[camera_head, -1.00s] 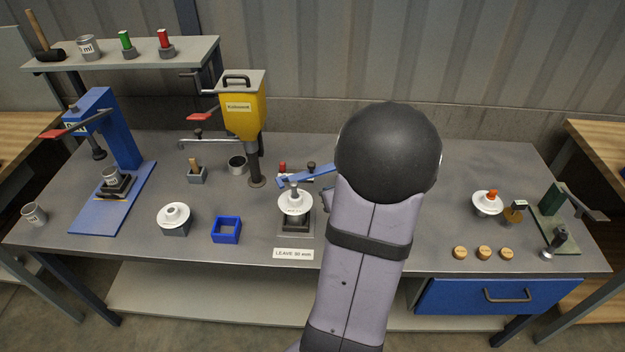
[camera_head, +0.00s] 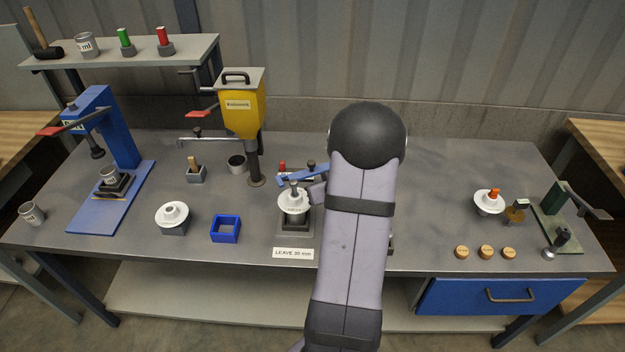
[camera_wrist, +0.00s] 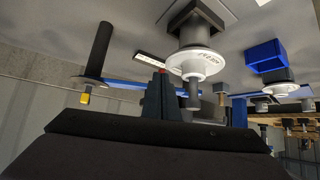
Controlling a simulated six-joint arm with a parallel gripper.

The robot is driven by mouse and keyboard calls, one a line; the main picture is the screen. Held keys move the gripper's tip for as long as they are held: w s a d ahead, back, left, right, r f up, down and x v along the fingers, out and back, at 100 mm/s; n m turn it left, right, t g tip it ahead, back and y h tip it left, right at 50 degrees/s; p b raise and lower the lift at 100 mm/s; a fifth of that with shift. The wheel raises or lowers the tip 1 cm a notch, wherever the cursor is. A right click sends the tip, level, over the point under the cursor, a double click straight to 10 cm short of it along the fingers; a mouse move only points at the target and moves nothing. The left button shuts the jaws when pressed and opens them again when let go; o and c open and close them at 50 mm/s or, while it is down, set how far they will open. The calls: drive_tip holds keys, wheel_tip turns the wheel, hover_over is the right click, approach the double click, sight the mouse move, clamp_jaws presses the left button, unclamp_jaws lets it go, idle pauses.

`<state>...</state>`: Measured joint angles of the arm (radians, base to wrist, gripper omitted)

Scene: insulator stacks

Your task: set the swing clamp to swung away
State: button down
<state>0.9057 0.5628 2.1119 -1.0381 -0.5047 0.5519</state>
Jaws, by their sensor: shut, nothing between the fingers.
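The swing clamp's blue arm (camera_head: 296,177) lies just behind the white insulator stack (camera_head: 293,202), with a red-topped post (camera_head: 282,167) and a dark knob (camera_head: 311,164) beside it. In the wrist view the blue arm (camera_wrist: 125,85) runs across the picture behind the stack's white disc (camera_wrist: 197,62). My gripper (camera_wrist: 155,118) is shut and empty, dark across the lower wrist view, close to the clamp. In the head view my arm hides most of it; whether it touches the clamp cannot be told.
A label plate (camera_head: 293,253) lies in front of the stack. A blue square frame (camera_head: 226,229) and another insulator (camera_head: 173,216) stand to the left. The yellow dispenser (camera_head: 242,105) rises behind left. Several wooden discs (camera_head: 485,252) lie at right.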

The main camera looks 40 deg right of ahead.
drive_tip(key=shift+w+d+r+p, duration=0.1)
drive_tip(key=shift+w+d+p, duration=0.2)
drive_tip(key=shift+w, duration=0.55)
drive_tip(key=shift+w+d+r+p, duration=0.1)
drive_tip(key=shift+w+d+p, duration=0.15)
drive_tip(key=shift+w, duration=0.55)
drive_tip(key=shift+w+f+b, duration=0.1)
drive_tip(key=shift+b, duration=0.2)
